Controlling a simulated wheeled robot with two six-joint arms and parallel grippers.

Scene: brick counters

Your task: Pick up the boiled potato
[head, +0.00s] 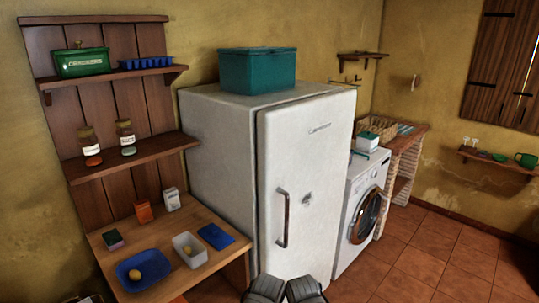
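A small yellowish round thing (135,275) lies in a blue tray (157,263) on the wooden table at the lower left. Another small yellowish thing (187,250) lies in a white container (199,258) just right of it. Either could be the boiled potato; they are too small to tell apart. Two dark grey ends of my arms show at the bottom middle, my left gripper (266,288) and my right gripper (304,289), side by side in front of the fridge.
The wooden table (226,265) also holds a flat blue thing (216,236) and small boxes (144,212). Shelves (140,156) with jars hang above it. A white fridge (300,185) stands right of the table, then a washing machine (357,215). The tiled floor (425,262) is clear at the right.

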